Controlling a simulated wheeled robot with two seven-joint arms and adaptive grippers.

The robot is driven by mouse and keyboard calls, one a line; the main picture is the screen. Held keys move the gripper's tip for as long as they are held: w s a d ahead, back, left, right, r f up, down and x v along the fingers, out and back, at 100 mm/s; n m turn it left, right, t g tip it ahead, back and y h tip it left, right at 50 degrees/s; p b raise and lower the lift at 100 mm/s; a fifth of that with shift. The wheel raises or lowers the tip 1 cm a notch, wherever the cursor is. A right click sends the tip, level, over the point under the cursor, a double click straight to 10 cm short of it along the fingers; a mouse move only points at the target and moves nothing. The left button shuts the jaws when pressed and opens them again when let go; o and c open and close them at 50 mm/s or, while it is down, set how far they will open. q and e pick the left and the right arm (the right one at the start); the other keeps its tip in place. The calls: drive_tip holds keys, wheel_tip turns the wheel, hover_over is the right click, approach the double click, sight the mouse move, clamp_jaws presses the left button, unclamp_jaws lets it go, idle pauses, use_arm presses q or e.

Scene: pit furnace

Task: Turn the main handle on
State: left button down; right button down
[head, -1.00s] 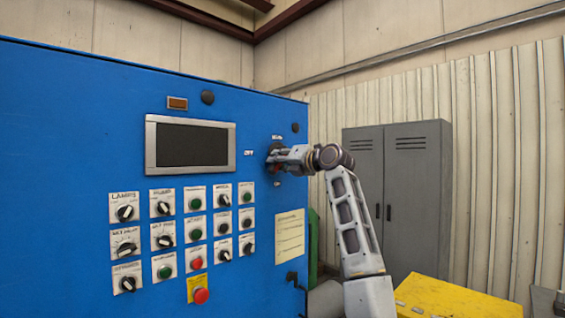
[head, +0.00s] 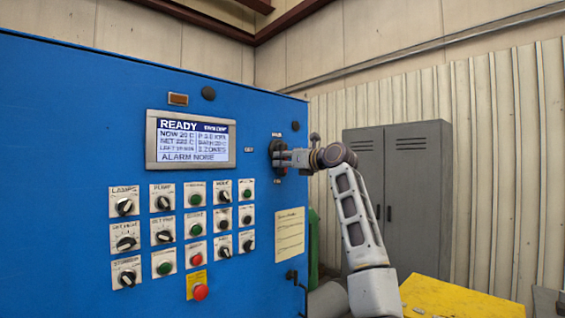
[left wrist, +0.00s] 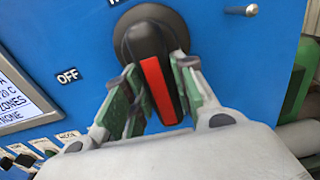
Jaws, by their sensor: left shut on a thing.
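The main handle (head: 276,148) is a black rotary knob with a red stripe on the blue control cabinet, right of the screen. In the left wrist view the handle (left wrist: 158,85) stands nearly upright, its stripe running up and down with a slight tilt. An OFF label (left wrist: 68,76) is to its left, and a label above it is cut off by the frame. My left gripper (head: 283,158) is shut on the handle, with green-padded fingers on both sides of it. The screen (head: 191,140) is lit and reads READY. My right gripper is out of view.
Below the screen are rows of knobs and buttons (head: 180,230) and a red emergency button (head: 200,292) on a yellow plate. A paper notice (head: 290,235) hangs below the handle. A grey locker (head: 410,200) and yellow box (head: 460,298) stand to the right.

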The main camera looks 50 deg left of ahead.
use_arm(q)
drive_tip(key=shift+n, duration=0.3)
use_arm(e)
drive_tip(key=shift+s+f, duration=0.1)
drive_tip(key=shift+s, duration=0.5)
use_arm(q)
drive_tip(key=c, duration=1.2)
unclamp_jaws()
drive_tip(key=shift+w, duration=0.1)
drive_tip(key=shift+o, duration=0.2)
drive_tip(key=w+d, duration=0.1)
drive_tip(key=d, duration=1)
drive_tip(key=shift+w+d, duration=0.15)
drive_tip(key=shift+d, duration=0.25)
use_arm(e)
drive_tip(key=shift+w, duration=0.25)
